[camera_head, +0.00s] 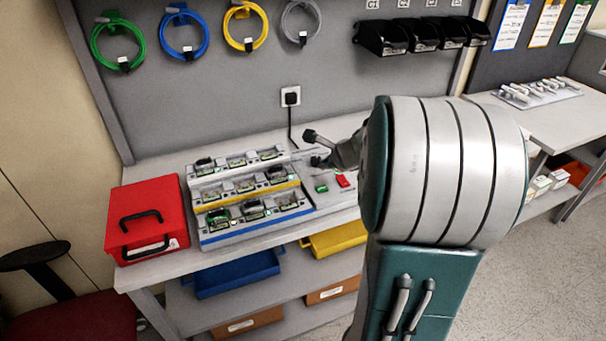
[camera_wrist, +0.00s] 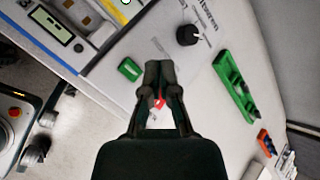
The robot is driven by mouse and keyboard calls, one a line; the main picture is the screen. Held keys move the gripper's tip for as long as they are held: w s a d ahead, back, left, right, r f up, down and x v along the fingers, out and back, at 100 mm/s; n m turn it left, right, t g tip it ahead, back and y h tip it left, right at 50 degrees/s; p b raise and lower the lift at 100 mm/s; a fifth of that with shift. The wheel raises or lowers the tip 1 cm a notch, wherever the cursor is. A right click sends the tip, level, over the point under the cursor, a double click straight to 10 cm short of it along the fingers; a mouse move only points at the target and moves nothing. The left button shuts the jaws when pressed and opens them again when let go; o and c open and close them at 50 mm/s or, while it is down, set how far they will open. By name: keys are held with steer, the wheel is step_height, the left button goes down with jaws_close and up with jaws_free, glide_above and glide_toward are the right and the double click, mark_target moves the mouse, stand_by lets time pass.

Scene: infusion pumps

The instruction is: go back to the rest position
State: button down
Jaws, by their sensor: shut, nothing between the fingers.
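My gripper (camera_wrist: 159,70) is in the middle of the wrist view, its two dark fingers closed together with nothing between them. In that view it is over the light panel, close to a green block (camera_wrist: 130,69) and a red block (camera_wrist: 158,100) that the fingers partly hide. In the head view my arm covers the right middle, and the gripper end (camera_head: 318,161) shows small and dark above the bench. The green block (camera_head: 321,188) and red block (camera_head: 342,181) lie on the panel right of the pump rack (camera_head: 250,232).
A red case (camera_head: 147,212) stands at the bench's left end. Blue (camera_head: 237,274) and yellow (camera_head: 338,238) trays sit below the bench top. Coiled cables and black bins (camera_head: 383,38) hang on the back wall. A second table (camera_head: 548,107) stands at right.

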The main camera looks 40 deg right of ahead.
steer(key=s+a+r+n+g+y, duration=0.1)
steer(key=s+a+r+n, duration=0.2)
steer(key=a+n, duration=0.55)
steer(key=s+a+r+n+g+y, duration=0.1)
steer(key=s+a+r+n, duration=0.3)
steer(key=a, duration=0.7)
steer(key=s+a+n+g+h, duration=0.1)
steer(key=s+a+n, duration=0.7)
steer(key=s+n, duration=0.4)
steer(key=n, duration=0.3)
steer(key=shift+s+f+g+h, duration=0.15)
steer(key=shift+f+g+h, duration=0.1)
steer(key=shift+g+h, duration=0.05)
